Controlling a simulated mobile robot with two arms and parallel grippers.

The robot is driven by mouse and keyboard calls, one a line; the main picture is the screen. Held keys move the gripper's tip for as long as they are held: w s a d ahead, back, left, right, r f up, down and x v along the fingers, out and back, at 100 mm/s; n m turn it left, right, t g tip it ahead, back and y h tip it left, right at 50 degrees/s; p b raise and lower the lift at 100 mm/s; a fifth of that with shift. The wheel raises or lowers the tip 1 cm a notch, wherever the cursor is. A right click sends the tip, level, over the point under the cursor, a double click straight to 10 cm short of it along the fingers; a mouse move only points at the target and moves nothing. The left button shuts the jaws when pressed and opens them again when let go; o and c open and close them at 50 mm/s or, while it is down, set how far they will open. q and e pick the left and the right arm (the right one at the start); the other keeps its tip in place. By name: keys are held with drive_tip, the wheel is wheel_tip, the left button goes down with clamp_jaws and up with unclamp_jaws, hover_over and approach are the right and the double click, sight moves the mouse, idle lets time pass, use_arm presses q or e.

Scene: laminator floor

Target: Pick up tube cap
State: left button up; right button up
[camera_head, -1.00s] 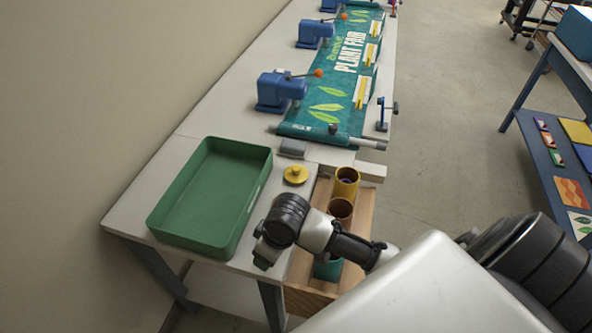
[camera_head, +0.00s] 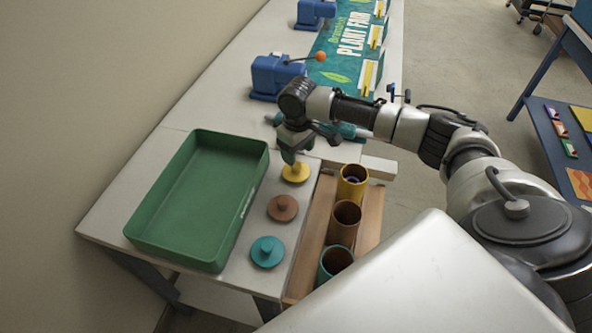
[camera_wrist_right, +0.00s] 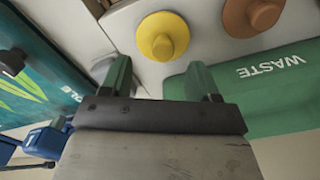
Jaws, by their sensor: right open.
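Three round tube caps with knobs lie in a row on the pale table: a yellow cap (camera_head: 295,172), a brown cap (camera_head: 282,208) and a teal cap (camera_head: 267,251). My right gripper (camera_head: 290,156) is open above the yellow cap, close to its far edge in the head view. In the right wrist view the yellow cap (camera_wrist_right: 162,36) lies beyond the open fingers (camera_wrist_right: 160,80), with nothing between them. The brown cap (camera_wrist_right: 252,15) shows beside it, cut by the frame edge. My left gripper is not in view.
A green waste tray (camera_head: 140,222) stands left of the caps, apparently empty. A wooden rack (camera_head: 318,225) at right holds upright yellow, brown and teal tubes. Blue clamps (camera_head: 272,76) and a plant fair banner (camera_head: 350,40) lie farther back.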

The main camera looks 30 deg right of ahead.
sight(297, 164)
drive_tip(key=shift+a+f+p, duration=0.2)
drive_tip(key=shift+f+p, duration=0.4)
drive_tip(key=shift+f, duration=2.4)
drive_tip(key=shift+c, duration=0.2)
drive_tip(key=c, duration=0.9)
